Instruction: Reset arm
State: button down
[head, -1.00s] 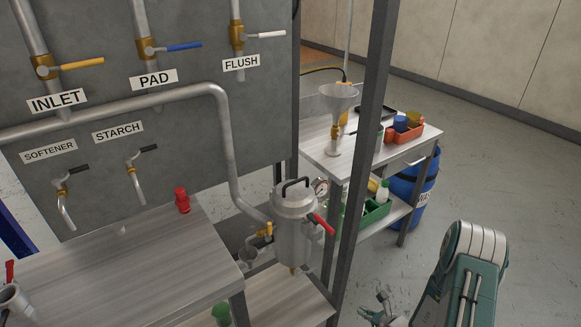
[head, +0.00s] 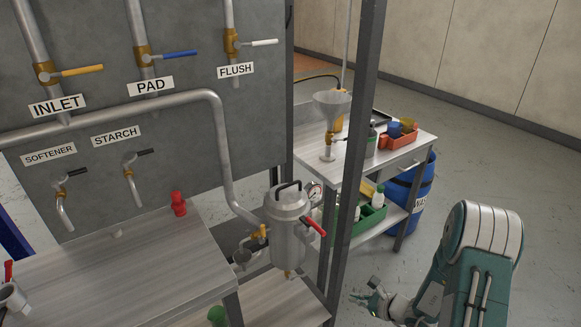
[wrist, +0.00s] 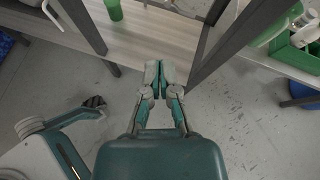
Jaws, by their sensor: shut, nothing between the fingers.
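My gripper (head: 366,297) is at the lower right in the head view, in front of the metal frame post and above the grey floor. In the wrist view my gripper (wrist: 164,76) has its two fingers together, pointing up the picture toward the lower wooden shelf (wrist: 150,42). It is shut with nothing in it. My arm, teal and white, is bent at the lower right of the head view.
The dark frame post (head: 356,130) stands close to my gripper. Behind stand a side table (head: 400,160) and a blue barrel (head: 420,195). Floor at right is clear.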

jog(key=s+a+r+n+g, duration=0.35)
jog(key=r+n, duration=0.25)
jog(key=r, duration=0.4)
jog(key=s+a+r+n+g, duration=0.2)
jog(key=s+a+r+n, duration=0.4)
jog(key=r, duration=0.5)
jog(key=s+d+r+n+t+h, duration=0.1)
jog(key=s+d+r+n+h, duration=0.2)
jog(key=s+r+n, duration=0.3)
jog(key=s+d+r+n+t+h, duration=0.2)
jog(key=s+d+r+n+h, duration=0.1)
jog(key=s+r+n+h, duration=0.3)
jog(key=v, duration=0.3)
jog(key=shift+s, duration=0.35)
jog(key=shift+f, duration=0.1)
